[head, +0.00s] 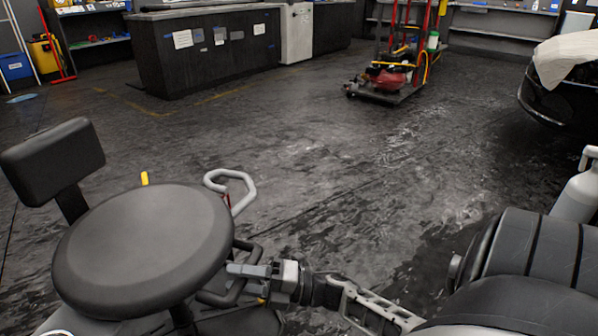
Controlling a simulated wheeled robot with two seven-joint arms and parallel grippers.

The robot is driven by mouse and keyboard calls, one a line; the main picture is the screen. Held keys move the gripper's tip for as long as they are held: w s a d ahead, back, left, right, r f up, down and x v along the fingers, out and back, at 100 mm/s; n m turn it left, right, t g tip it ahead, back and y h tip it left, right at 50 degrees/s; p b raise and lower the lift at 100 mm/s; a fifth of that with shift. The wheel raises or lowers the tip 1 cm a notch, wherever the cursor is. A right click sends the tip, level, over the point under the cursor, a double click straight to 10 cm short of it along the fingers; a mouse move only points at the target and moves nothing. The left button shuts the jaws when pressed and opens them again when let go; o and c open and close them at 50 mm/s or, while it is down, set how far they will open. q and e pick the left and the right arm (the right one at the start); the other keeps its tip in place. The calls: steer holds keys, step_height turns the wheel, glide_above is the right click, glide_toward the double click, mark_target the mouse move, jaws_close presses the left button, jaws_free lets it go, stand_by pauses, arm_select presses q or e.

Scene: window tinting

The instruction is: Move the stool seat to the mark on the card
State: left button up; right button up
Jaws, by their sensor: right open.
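The stool seat (142,240) is a round, dark grey pad at the lower left of the head view. A dark backrest (52,162) stands on a post behind its left side. My right gripper (240,270) comes in from the right and is open beside the seat's right edge, close to dark bent tubing (238,290) under the seat. I cannot tell whether its fingers touch the tubing. The card and its mark are not visible. My left gripper is not in view.
A light looped handle (248,190) rises behind the seat. A wheeled cart (388,92) stands farther back, with a dark counter (210,62) at the back left. A dark car (560,105) is at the right edge. The middle floor is clear.

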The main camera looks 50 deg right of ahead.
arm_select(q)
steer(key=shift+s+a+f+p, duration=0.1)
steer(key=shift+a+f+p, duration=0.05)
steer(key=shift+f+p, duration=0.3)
arm_select(e)
steer(key=v, duration=1.4)
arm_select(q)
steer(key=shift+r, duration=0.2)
arm_select(e)
steer(key=shift+s+d, duration=0.1)
steer(key=shift+d, duration=0.05)
